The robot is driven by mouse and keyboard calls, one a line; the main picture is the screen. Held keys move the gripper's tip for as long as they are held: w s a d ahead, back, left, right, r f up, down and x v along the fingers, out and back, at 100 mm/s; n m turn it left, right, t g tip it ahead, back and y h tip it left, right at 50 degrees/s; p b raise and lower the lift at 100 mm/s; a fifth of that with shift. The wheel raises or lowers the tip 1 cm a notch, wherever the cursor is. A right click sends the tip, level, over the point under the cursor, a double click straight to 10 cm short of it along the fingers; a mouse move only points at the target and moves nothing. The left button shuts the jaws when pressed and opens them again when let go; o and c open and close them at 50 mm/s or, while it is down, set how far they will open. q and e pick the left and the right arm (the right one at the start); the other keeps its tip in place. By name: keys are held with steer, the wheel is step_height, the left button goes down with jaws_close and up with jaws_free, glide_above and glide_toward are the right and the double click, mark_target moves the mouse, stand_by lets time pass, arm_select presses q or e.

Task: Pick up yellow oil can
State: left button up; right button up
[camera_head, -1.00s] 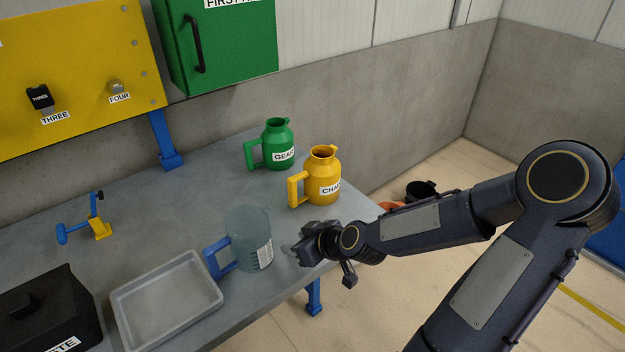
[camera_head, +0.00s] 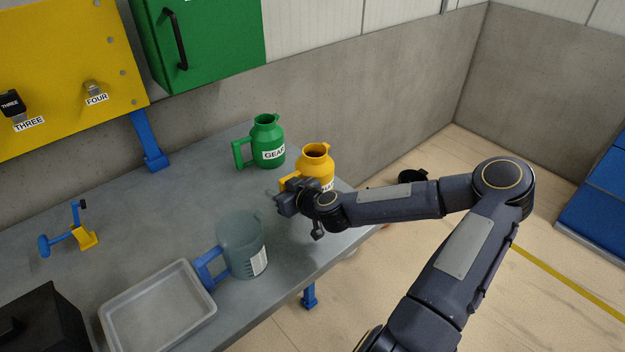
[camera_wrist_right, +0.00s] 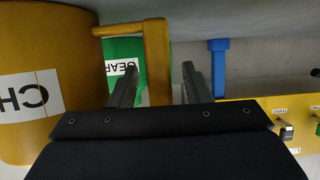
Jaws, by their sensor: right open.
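The yellow oil can (camera_head: 318,162) stands upright near the right end of the grey workbench, its handle turned left. My right gripper (camera_head: 281,199) is just in front of the can's handle and hides the can's lower part in the head view. In the right wrist view, the can body (camera_wrist_right: 40,100) fills the left side. Its yellow handle (camera_wrist_right: 157,60) appears between the open fingers of the right gripper (camera_wrist_right: 158,85). I cannot tell whether the fingers touch the handle. My left gripper is not in view.
A green can (camera_head: 268,145) stands behind and left of the yellow can. A clear measuring jug (camera_head: 240,245) with a blue handle and a grey tray (camera_head: 160,305) stand nearer the front. A blue-and-yellow tool (camera_head: 75,238) lies at left. The bench's middle (camera_head: 160,210) is clear.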

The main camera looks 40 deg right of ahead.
steer(key=shift+w, duration=0.15)
jaws_close()
steer(key=shift+r, duration=0.15)
stand_by(0.5)
step_height(320, 180, up, 10)
stand_by(0.5)
